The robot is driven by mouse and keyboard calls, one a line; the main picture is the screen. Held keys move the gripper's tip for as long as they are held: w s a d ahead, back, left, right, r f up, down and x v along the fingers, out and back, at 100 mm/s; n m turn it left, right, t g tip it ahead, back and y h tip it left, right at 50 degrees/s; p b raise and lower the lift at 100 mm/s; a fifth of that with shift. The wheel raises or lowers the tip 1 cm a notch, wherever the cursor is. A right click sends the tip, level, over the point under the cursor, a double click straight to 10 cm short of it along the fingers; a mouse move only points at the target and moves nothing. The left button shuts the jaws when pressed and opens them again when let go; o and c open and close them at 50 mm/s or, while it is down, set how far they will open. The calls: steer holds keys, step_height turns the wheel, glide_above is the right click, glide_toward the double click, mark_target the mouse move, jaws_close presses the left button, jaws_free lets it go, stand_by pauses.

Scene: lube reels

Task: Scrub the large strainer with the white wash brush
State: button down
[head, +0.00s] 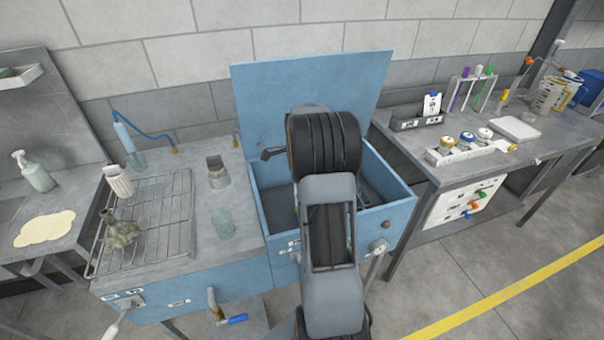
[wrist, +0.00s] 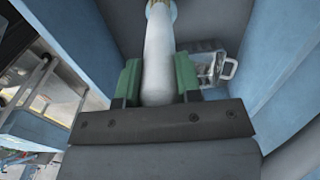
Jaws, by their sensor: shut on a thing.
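My gripper (wrist: 158,82) is shut on a thick white handle, which I take to be the white wash brush (wrist: 158,45). The handle points away from me, with a tan ring at its far end; the bristles are out of view. A grey, shiny vessel with a loop handle (wrist: 210,66) lies to the right of the brush inside the blue basin, apart from it. It may be the large strainer, but I cannot tell. In the head view my arm hides the gripper and most of the inside of the open blue basin (head: 400,205).
The basin's raised lid (head: 265,90) stands behind my arm. A bench (head: 400,150) with tubes and jars stands to the right.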

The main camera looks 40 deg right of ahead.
steer(key=shift+r, duration=0.2)
step_height(320, 180, up, 5)
steer(key=p, duration=0.3)
steer(key=shift+f+p, duration=0.15)
steer(key=shift+p, duration=0.25)
stand_by(0.4)
steer(key=shift+s+d, duration=0.35)
steer(key=shift+d, duration=0.45)
steer(key=shift+f, duration=0.1)
